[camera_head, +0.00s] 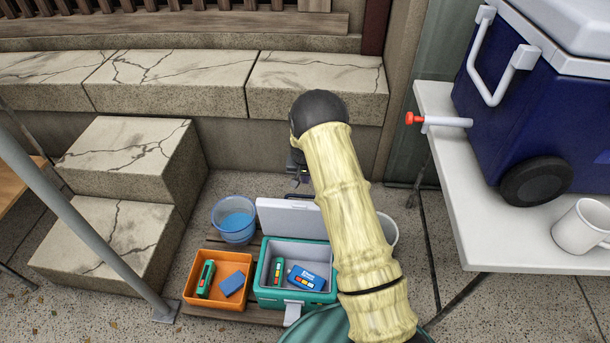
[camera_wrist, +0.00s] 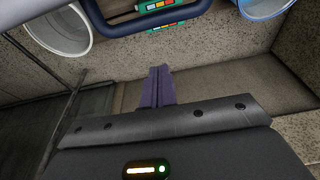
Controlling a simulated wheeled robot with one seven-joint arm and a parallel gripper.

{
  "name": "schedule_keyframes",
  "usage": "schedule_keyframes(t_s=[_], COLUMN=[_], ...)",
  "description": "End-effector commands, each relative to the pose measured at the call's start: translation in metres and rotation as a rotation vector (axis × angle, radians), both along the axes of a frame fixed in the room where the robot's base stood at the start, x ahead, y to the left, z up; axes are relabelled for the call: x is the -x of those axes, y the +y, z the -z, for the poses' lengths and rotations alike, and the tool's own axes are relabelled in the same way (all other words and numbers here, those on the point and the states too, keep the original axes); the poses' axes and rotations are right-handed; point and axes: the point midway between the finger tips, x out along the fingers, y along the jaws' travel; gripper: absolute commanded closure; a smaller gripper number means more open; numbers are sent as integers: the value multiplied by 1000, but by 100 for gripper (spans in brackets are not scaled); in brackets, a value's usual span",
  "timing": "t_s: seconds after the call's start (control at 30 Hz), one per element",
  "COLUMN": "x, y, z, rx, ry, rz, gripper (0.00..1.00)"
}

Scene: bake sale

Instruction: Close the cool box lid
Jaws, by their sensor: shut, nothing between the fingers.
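A green item and a blue pack (camera_head: 306,278) lie inside. My gripper (camera_head: 296,172) is behind the raised lid, partly hidden by my arm. In the wrist view its shut, empty fingers (camera_wrist: 157,75) point toward a dark blue handle bar (camera_wrist: 150,28), with a small gap in the picture. I cannot tell whether they touch anything.
An orange bin (camera_head: 218,280) and a blue-filled bucket (camera_head: 233,218) stand left of the cool box. A white bucket (camera_head: 389,230) is partly hidden by my arm. Stone steps (camera_head: 120,160) are at left. A white table (camera_head: 455,225) holds a large blue cooler (camera_head: 520,105) and mug (camera_head: 578,228).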

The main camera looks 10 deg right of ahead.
Motion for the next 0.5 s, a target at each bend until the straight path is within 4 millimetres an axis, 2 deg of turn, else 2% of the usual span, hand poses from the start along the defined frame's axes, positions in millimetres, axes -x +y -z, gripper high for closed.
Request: schedule_keyframes(t_s=[0.03, 0.1, 0.5], x=[-2, -4, 30], y=[-1, -1, 11], z=[11, 21, 13], rx=[0, 0, 1], ry=[0, 0, -1], rz=[0, 0, -1], gripper=[100, 100, 100])
